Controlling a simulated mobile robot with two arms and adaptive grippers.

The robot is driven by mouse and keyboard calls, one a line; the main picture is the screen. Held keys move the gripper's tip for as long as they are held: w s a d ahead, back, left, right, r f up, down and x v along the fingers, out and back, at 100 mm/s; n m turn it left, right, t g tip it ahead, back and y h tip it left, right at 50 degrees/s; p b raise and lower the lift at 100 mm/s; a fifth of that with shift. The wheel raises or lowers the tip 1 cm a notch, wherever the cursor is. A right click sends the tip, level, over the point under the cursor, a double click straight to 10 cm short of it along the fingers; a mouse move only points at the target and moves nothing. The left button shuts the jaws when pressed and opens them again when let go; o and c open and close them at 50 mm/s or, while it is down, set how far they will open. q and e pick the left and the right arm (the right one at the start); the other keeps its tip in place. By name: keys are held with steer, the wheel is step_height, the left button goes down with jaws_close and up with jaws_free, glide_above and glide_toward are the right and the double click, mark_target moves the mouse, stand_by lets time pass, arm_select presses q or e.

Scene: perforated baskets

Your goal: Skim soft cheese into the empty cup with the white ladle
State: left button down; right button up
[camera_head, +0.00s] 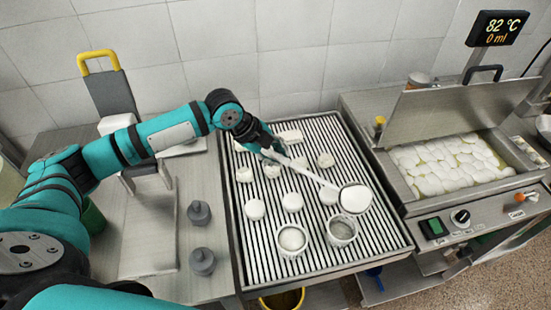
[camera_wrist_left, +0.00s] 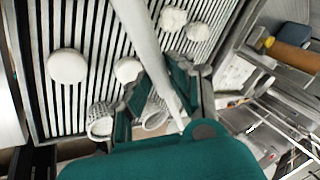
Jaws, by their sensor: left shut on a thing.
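My left gripper (camera_head: 268,146) is shut on the handle of the white ladle (camera_head: 312,174). The handle also runs between the fingers in the left wrist view (camera_wrist_left: 150,55). The ladle's bowl (camera_head: 355,198) looks full of white soft cheese and hangs just behind and above the right-hand perforated cup (camera_head: 341,232), whose inside looks dark and empty. A second perforated cup (camera_head: 292,240), to its left, holds white stuff. Soft cheese (camera_head: 446,165) in white lumps fills the steel vat (camera_head: 402,190) at the right. My right gripper is not in view.
The cups stand on a ribbed drain tray (camera_head: 262,275) with several white cheese pieces (camera_head: 255,209). Two grey weights (camera_head: 199,213) stand on the left counter. The vat's raised lid (camera_head: 450,112) and a display (camera_head: 497,28) stand at the right.

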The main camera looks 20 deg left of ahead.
arm_select(q)
steer(key=shift+s+f+t+b, duration=0.15)
steer(key=shift+f+t+b, duration=0.15)
steer(key=shift+s+m+t+h+b, duration=0.3)
steer(key=shift+t+h+b, duration=0.1)
steer(key=shift+t+b, duration=0.4)
steer(key=shift+s+r+m+t+h+b, duration=0.15)
steer(key=shift+m+t+h+b, duration=0.35)
steer(key=shift+t+b, duration=1.4)
steer(key=shift+g+b, duration=0.6)
